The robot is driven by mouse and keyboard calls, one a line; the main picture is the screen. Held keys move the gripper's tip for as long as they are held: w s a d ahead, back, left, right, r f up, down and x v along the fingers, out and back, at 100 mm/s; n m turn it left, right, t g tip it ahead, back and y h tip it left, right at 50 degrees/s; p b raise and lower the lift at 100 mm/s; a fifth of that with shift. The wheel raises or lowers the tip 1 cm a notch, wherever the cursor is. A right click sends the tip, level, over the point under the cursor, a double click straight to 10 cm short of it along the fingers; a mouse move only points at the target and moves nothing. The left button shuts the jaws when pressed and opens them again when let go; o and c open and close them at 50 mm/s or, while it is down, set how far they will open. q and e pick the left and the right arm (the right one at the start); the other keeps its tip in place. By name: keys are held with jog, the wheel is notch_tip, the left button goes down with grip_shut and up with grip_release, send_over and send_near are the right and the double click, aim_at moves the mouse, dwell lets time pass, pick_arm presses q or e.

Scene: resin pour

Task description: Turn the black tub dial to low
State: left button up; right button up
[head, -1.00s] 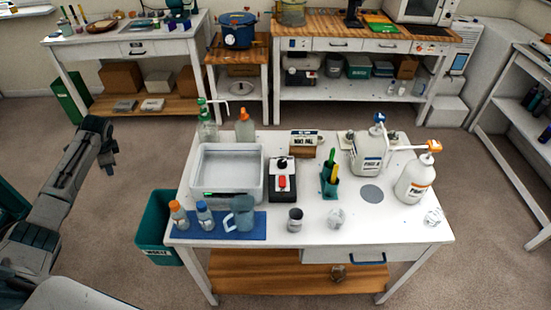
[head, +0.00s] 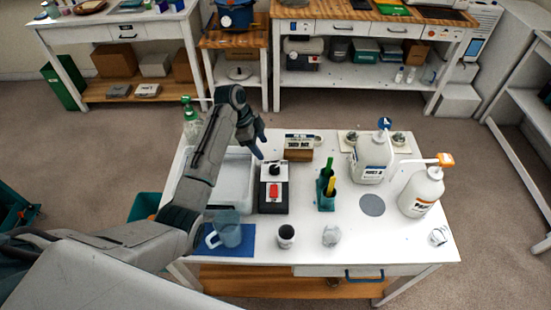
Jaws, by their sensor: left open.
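The control box (head: 287,207) stands on the white table, right of the white tub (head: 234,190). It has a pale top face with a black dial (head: 275,169) at the back and a red switch (head: 274,190) in front. The dial's setting and any markings are too small to read. My left gripper (head: 255,146) is open and empty, pointing down above and a little behind the dial, apart from it. My left arm covers much of the tub. My right gripper is not in view.
A sign on a wooden block (head: 299,147) stands close right of my gripper. A green holder with sticks (head: 326,194), two pump bottles (head: 372,158) (head: 420,192), a dark cup (head: 286,236) and a clear jug (head: 227,230) on a blue mat share the table.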

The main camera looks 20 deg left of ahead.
aim_at(274, 168)
pick_arm(q)
jog(key=b+x, duration=1)
jog(key=shift+s+d+f, duration=0.1)
jog(key=shift+s+f, duration=0.1)
jog(key=shift+f, duration=0.15)
jog(key=shift+r, duration=0.1)
jog(key=c, duration=1)
